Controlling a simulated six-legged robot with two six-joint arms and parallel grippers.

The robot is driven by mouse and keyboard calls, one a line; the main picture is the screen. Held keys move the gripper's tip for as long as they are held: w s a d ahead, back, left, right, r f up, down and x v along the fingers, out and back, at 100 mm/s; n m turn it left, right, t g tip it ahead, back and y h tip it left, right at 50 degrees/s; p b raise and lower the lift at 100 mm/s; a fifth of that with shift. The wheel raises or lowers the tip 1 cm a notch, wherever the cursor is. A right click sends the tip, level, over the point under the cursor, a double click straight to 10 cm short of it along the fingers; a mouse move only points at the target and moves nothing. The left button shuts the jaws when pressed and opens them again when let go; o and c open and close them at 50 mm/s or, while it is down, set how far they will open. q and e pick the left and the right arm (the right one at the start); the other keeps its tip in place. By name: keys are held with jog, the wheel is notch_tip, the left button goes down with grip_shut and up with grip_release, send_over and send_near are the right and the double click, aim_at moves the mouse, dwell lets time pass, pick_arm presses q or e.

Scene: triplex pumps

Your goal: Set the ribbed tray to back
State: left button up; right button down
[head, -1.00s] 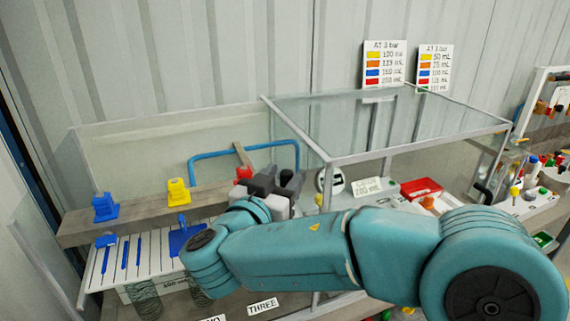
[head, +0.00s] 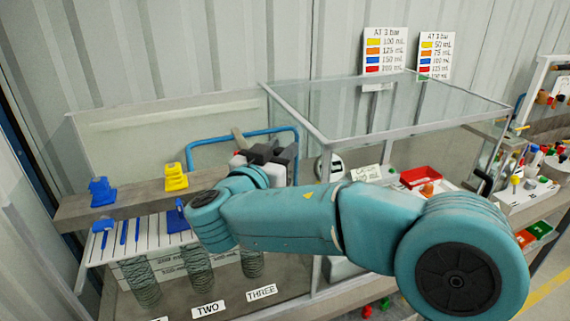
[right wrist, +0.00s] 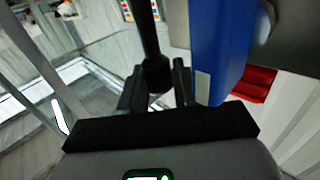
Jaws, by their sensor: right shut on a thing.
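The ribbed tray (head: 112,252) is a white panel with dark parallel lines, at the left in the head view under a brown shelf. Blue pieces (head: 178,221) stand on it. My right arm hides its right end. My right gripper (head: 280,153) is beyond that end, near the blue bar. In the right wrist view its fingers (right wrist: 156,90) are shut around the end of a dark rod (right wrist: 151,45). A blue block (right wrist: 222,50) is close beside the right finger. Whether the rod joins the tray is hidden. My left gripper is not in view.
The shelf (head: 135,200) carries blue and yellow pieces. A blue bar (head: 240,134) rises behind it. Coiled springs (head: 142,282) stand below the tray. A clear framed box (head: 395,140) stands right of the gripper, close to it. A red tray (head: 421,177) lies farther right.

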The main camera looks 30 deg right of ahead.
jog(key=shift+w+d+r, duration=0.1)
jog(key=shift+w, duration=0.4)
jog(key=c, duration=1.2)
grip_release()
jog(key=shift+o, duration=1.3)
jog(key=shift+s+a, duration=0.1)
jog(key=shift+a, duration=0.15)
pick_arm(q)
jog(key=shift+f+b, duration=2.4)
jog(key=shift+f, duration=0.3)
pick_arm(e)
jog(key=v, duration=1.5)
jog(key=shift+s+a, duration=0.2)
jog(key=shift+a, duration=0.05)
